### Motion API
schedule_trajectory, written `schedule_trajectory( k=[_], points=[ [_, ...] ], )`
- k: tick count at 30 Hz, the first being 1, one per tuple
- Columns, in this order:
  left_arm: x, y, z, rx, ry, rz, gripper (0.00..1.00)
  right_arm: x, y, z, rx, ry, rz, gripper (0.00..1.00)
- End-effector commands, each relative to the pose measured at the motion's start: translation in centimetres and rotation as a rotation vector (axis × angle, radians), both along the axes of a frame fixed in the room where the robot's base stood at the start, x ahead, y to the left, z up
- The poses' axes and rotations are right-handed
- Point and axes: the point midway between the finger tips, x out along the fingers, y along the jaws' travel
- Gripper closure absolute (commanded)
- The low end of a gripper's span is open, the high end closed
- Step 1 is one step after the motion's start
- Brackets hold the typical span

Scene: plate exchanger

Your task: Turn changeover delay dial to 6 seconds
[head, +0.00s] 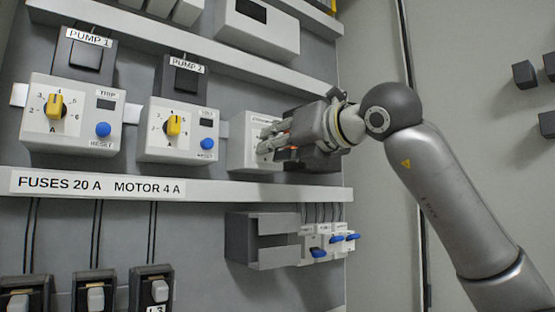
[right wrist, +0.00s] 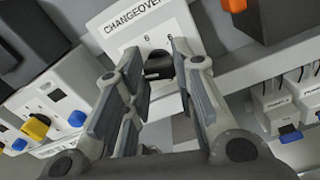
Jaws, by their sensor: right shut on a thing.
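The changeover unit (head: 240,132) is a white box at the right end of the middle row in the head view. Its white face with the CHANGEOVER label (right wrist: 133,17) shows at the top of the right wrist view. The black changeover delay dial (right wrist: 158,66) sits on that face. My right gripper (head: 268,143) reaches in from the right, and its fingers (right wrist: 158,58) are shut on the dial from both sides. The fingers hide much of the scale, and I cannot read the dial's setting. My left gripper is not in view.
Two pump relays with yellow dials (head: 56,105) (head: 174,125) and blue reset buttons stand left of the changeover unit. A white labelled rail (head: 230,192) runs below. Small breakers (head: 318,238) with blue levers sit under my right gripper. The cabinet's right wall is close by.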

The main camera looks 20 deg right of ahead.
Motion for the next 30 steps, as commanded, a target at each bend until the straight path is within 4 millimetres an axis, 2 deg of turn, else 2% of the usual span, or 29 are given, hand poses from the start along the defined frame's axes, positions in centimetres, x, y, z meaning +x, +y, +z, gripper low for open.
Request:
schedule_trajectory(
  k=[1, 9, 30],
  points=[
    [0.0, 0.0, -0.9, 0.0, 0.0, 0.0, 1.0, 0.0, 0.0, -0.4, 0.045, 0.014, 0.0, 0.99],
    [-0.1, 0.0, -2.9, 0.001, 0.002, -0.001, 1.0, 0.0, 0.0, -0.3, 0.285, 0.102, 0.0, 0.99],
    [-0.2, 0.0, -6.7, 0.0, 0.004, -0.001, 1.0, 0.0, -0.1, -0.1, 0.902, 0.325, -0.002, 0.99]
  ],
)
